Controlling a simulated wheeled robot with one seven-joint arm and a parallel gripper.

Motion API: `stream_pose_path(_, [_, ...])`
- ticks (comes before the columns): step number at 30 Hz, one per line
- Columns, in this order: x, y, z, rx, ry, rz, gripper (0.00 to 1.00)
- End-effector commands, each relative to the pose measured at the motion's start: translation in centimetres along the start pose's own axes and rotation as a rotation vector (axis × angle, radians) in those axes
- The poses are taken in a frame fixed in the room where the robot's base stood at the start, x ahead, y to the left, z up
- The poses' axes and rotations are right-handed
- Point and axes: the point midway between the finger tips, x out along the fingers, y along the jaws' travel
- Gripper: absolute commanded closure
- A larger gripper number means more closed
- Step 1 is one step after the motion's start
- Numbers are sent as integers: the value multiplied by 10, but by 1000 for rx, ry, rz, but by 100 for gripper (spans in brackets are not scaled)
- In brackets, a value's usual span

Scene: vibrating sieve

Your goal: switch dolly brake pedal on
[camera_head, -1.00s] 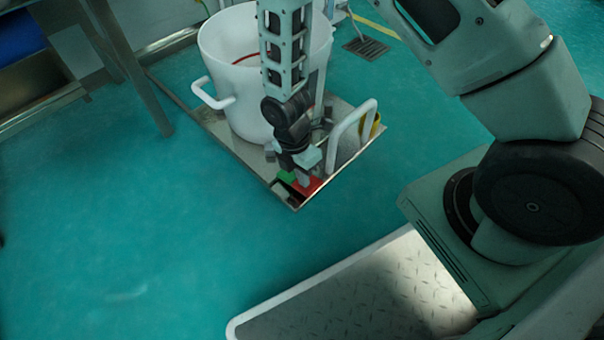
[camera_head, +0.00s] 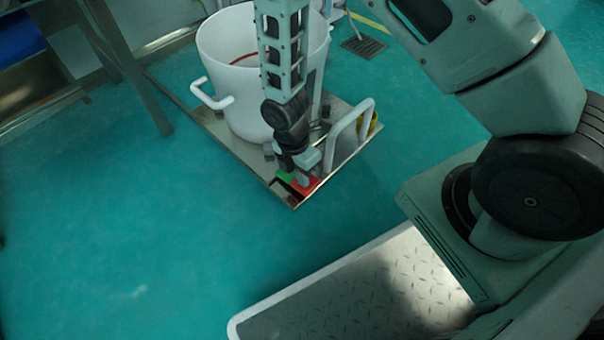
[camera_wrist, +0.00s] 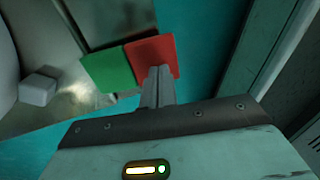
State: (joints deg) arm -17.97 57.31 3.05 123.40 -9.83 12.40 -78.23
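The dolly (camera_head: 345,150) is a low metal platform on the teal floor. At its near corner is a two-part brake pedal, with a green part (camera_head: 287,175) on the left and a red part (camera_head: 309,186) on the right. In the wrist view the green part (camera_wrist: 110,70) and red part (camera_wrist: 155,52) lie side by side. My gripper (camera_head: 303,180) points down at the red part. Its fingers (camera_wrist: 157,72) are together with nothing between them, and the tips overlap the red part's near edge. I cannot tell whether they touch it.
A large white pot (camera_head: 232,60) stands on the dolly behind my gripper. A white dolly handle (camera_head: 345,130) rises just right of my gripper. A metal table leg (camera_head: 140,80) stands at the left. The floor (camera_head: 130,230) in front and left of the dolly is clear.

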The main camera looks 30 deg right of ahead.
Motion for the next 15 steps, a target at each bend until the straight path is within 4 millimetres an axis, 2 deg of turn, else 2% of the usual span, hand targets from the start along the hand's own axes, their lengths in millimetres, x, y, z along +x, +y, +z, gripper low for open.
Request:
stream_pose_path(6, [1, -2, 0, -1, 0, 0, 100])
stream_pose_path(15, [5, -4, 0, -6, -4, 240, 100])
